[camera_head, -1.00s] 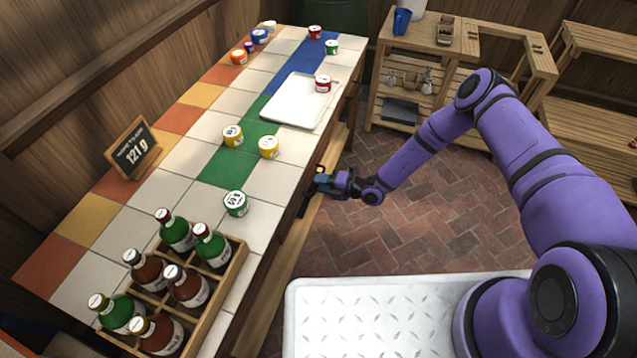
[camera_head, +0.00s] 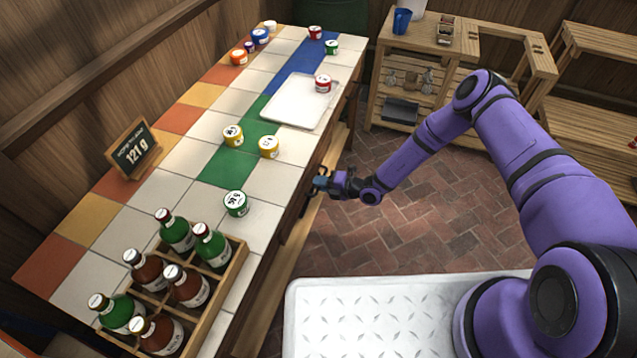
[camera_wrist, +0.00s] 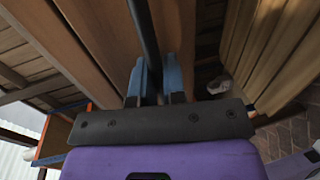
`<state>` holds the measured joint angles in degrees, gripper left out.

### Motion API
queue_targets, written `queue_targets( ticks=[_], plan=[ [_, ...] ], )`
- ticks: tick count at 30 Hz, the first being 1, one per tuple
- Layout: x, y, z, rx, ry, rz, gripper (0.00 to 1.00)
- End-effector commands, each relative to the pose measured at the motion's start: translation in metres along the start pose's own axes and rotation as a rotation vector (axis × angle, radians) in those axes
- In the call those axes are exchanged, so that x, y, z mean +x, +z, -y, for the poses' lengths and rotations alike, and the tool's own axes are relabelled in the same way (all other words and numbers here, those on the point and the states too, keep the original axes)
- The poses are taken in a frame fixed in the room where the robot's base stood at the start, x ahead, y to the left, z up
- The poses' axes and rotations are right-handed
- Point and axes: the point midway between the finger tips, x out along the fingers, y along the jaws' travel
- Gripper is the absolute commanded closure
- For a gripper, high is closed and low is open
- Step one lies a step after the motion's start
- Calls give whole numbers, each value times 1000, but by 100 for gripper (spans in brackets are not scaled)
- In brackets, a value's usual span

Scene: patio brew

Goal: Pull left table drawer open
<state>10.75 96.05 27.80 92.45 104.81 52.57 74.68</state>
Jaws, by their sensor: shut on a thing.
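The tiled table (camera_head: 263,192) runs along the left of the head view, with its drawer side facing my arm. My gripper (camera_head: 318,184) is at this side, below the tabletop edge. In the wrist view, the blue fingers of my gripper (camera_wrist: 155,82) are shut on a dark bar handle (camera_wrist: 144,32), one finger on each side. The handle runs along a brown wooden front (camera_wrist: 98,30), apparently the drawer's. The drawer's inside is not visible, and I cannot tell how far it is open.
A wooden crate (camera_head: 232,278) of several bottles stands at the table's near end. Several small cans, a white tray (camera_head: 293,112) and a sign (camera_head: 133,148) are on the tabletop. A wooden shelf unit (camera_head: 455,50) stands at the back. Brick floor (camera_head: 425,225) lies clear beside the table.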

Motion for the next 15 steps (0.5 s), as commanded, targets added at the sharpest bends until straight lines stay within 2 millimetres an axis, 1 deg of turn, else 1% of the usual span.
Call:
queue_targets(
  ticks=[5, 8, 15],
  plan=[
    [-26, 1, 6, 3, -2, 4, 100],
    [-48, 1, 10, 3, -2, 5, 100],
    [-113, 1, 24, 3, -3, 6, 100]
  ],
)
